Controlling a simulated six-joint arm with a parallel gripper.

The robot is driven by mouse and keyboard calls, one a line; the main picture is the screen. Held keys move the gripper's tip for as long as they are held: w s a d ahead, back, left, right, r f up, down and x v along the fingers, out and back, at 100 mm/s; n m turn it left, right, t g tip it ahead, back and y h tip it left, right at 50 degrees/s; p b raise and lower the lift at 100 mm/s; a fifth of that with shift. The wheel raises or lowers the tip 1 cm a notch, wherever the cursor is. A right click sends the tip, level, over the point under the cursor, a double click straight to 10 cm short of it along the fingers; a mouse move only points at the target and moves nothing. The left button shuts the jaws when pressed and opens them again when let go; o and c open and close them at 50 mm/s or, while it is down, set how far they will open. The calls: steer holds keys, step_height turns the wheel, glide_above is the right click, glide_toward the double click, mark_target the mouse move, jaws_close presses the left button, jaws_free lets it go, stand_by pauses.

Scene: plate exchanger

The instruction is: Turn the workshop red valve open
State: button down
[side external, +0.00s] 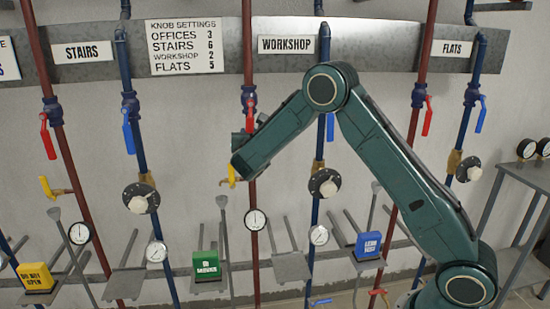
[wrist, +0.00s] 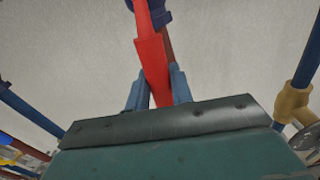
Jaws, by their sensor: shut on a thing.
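The workshop red valve has a red lever handle (side external: 251,106) on the red pipe just left of the WORKSHOP sign (side external: 286,45). The handle hangs down from a dark blue valve body (side external: 248,93), roughly along the pipe. In the wrist view the red handle (wrist: 152,65) comes down from the top between my two blue-grey fingers. My gripper (wrist: 158,88) is shut on its lower end. In the side view my gripper (side external: 252,122) is at the pipe, partly hidden by my arm.
The workshop blue valve handle (side external: 330,126) hangs on the blue pipe to the right, partly behind my arm. A yellow handle (side external: 231,174) is just below my wrist. Several gauges, knobs and brackets line the pipes lower down. A grey table (side external: 518,178) stands at the right.

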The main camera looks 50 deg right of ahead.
steer(key=shift+s+d+n, duration=0.45)
steer(key=shift+n, duration=0.15)
steer(key=c, duration=1.2)
jaws_free()
steer(key=shift+c, duration=0.2)
steer(key=shift+o, duration=0.2)
steer(key=shift+a, duration=0.15)
steer(key=v, duration=1.3)
steer(key=shift+s+a, duration=0.2)
steer(key=shift+s, duration=0.05)
steer(key=shift+r, duration=0.1)
